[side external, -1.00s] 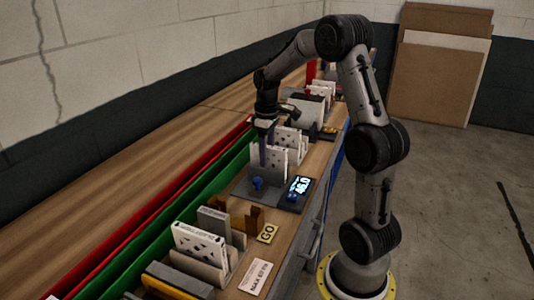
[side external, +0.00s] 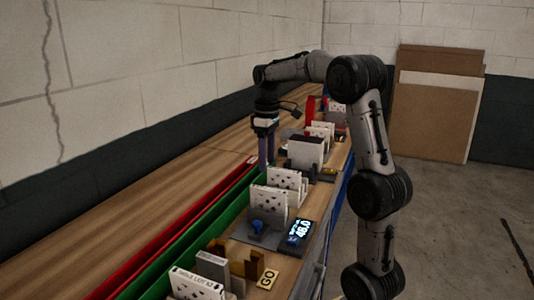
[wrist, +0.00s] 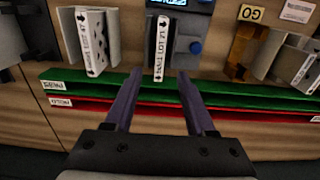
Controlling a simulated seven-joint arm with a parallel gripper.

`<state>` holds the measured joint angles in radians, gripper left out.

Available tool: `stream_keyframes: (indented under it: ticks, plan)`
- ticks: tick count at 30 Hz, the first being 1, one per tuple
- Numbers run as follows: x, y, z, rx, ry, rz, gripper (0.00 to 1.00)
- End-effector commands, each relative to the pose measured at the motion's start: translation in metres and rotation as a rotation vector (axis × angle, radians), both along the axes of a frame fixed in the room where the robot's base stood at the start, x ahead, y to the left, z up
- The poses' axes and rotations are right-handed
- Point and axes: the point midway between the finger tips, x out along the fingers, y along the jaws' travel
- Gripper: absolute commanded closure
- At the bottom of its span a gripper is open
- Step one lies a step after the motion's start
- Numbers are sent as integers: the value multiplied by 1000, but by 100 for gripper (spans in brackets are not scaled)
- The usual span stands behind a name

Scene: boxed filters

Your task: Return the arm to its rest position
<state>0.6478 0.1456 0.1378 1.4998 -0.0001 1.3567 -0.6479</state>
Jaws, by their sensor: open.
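My gripper (side external: 266,150) hangs over the bench near the green and red rails in the side view. In the wrist view its two purple fingers (wrist: 153,92) are spread apart, with nothing between them. A white boxed filter (wrist: 161,48) with a lot label stands upright just beyond the fingertips, on the dark device with a lit display; the same box shows in the side view (side external: 267,206). Another labelled white box (wrist: 92,42) stands to its left in a holder.
A green rail (wrist: 225,89) and a red rail (wrist: 230,112) run along the bench. The scale display (side external: 299,232) reads 46.0. A GO sign (side external: 267,279) and more boxes in holders line the front edge. Bare wooden bench (side external: 120,218) lies behind the rails.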

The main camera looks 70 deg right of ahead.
Motion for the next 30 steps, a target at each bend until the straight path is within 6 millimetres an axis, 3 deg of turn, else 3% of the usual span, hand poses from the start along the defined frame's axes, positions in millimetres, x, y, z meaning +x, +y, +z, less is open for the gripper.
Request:
stream_keyframes:
  ticks: [11, 15, 21, 26, 30]
  plan:
    - [4, 8, 20, -5, -7, 23, 45]
    - [6, 51, 52, -47, -71, 119, 45]
    - [-33, 140, 75, -90, -179, 260, 45]
    - [-77, 192, 66, -100, -283, 293, 45]
    - [-117, 223, 41, -84, -379, 277, 45]
